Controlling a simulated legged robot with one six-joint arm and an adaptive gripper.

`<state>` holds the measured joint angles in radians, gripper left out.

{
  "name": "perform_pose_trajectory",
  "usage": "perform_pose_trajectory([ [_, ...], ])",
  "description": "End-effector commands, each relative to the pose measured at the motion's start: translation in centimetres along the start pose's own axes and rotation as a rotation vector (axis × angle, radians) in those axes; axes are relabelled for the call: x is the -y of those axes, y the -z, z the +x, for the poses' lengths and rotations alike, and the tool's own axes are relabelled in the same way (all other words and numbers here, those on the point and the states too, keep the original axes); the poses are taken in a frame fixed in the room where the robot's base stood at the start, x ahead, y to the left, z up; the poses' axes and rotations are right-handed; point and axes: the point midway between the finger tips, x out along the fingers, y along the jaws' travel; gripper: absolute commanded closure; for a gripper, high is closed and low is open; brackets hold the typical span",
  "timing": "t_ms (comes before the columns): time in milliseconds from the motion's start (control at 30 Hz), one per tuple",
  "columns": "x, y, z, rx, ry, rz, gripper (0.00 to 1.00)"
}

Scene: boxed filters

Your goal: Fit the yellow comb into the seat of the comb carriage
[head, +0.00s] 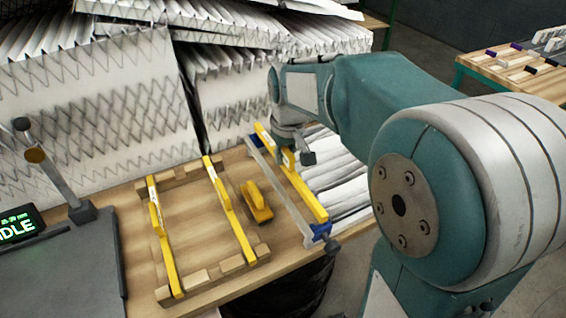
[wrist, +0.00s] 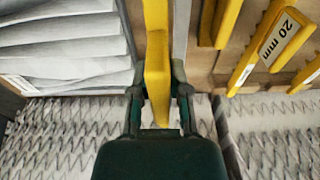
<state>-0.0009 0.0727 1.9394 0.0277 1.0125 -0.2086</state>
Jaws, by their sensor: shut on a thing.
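My gripper (head: 291,156) is shut on a long yellow comb (head: 311,201) near the right edge of the wooden table. In the wrist view the fingers (wrist: 159,76) close on both sides of the comb (wrist: 156,22). The comb runs beside a grey rail (head: 292,204) with blue end pieces; contact between them is not clear. This rail may be the comb carriage, but I cannot tell for sure. The seat cannot be made out. My gripper and wrist partly cover the comb's middle in the head view.
A wooden frame (head: 205,276) with two yellow bars lies left; one bar reads "20 mm" (wrist: 276,48). A short yellow piece (head: 257,203) stands between frame and rail. Pleated filters (head: 95,110) wall off the back; white pleats (head: 340,178) lie right. A lamp-like post (head: 55,175) stands left.

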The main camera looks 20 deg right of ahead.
Motion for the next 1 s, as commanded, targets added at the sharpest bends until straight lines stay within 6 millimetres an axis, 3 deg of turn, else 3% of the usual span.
perform_pose_trajectory([
  [233,-0.8,1.4,2.4,0.000,0.000,0.001,1.00],
  [400,-0.8,1.0,4.8,0.000,0.000,-0.001,1.00],
  [767,-0.8,0.9,5.3,-0.002,0.000,0.000,1.00],
  [800,-0.8,0.9,5.4,-0.002,0.000,0.000,0.73],
  [867,-0.8,0.9,5.4,-0.002,0.000,0.000,0.46],
  [1000,-0.7,0.9,5.4,-0.002,0.000,0.000,0.43],
])
